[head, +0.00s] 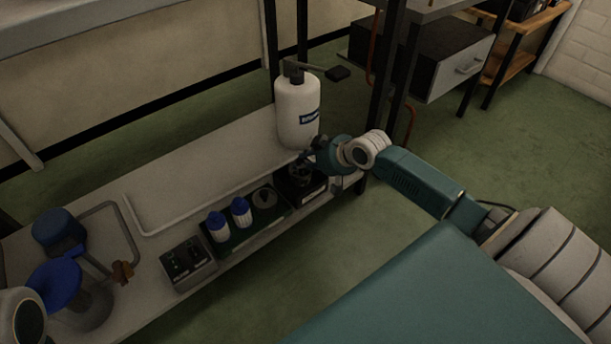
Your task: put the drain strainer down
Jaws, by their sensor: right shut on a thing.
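My right gripper (308,160) is low over the bench, in front of the white pump bottle, just above a small black box (301,190). It is shut on a small dark thing that its fingers mostly hide. This may be the drain strainer, but its shape is too small and dark to tell. I cannot tell whether the held thing touches the box. A grey round piece (265,198) lies on the dark green tray (243,238), left of the gripper.
The white pump bottle (297,112) stands close behind the right gripper. Two blue-capped bottles (218,226) (241,212) stand on the tray. A control box (187,263) and a blue-topped apparatus (60,235) are further left.

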